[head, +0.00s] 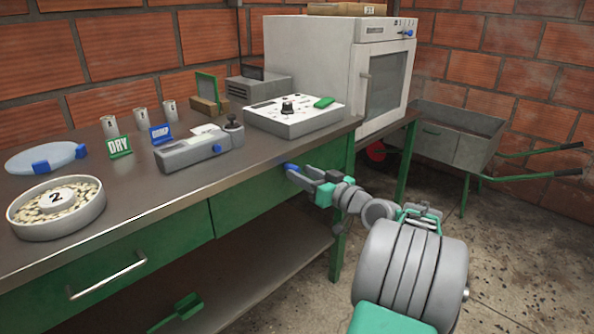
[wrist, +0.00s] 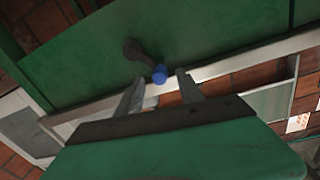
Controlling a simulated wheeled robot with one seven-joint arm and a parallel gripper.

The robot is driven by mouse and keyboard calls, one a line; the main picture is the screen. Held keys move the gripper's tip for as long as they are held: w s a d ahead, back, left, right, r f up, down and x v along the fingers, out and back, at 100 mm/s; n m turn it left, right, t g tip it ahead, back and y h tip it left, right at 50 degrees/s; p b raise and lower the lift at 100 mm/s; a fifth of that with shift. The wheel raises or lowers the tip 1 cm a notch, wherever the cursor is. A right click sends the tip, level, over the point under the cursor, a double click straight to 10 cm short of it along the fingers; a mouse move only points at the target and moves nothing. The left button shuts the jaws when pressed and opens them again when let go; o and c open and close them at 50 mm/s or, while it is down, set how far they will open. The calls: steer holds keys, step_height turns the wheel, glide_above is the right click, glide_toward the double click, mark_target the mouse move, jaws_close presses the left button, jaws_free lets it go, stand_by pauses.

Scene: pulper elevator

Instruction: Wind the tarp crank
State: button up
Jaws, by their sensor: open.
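The crank shows in the wrist view as a dark arm (wrist: 138,52) on a green panel, with a blue knob (wrist: 159,74) at its end. In the head view a small blue patch (head: 291,168) at my fingertips looks like this knob; the crank arm does not show there. My gripper (head: 300,175) is open at the bench's front edge. In the wrist view the two grey fingers of my gripper (wrist: 159,80) lie on either side of the knob, with gaps visible. I cannot tell whether the knob is between the tips or just beyond them. I cannot make out a tarp.
The bench (head: 150,210) holds a bowl of beans (head: 60,213), a grey meter (head: 195,148), a dial box (head: 293,115) and small cups. A grey oven (head: 340,65) stands behind. A wheelbarrow (head: 450,140) is at the right. Bare floor lies right of the bench.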

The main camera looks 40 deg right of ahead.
steer(key=s, duration=0.5)
steer(key=shift+d+p, duration=0.3)
steer(key=shift+d, duration=0.05)
steer(key=shift+a, duration=0.1)
steer(key=shift+c, duration=0.4)
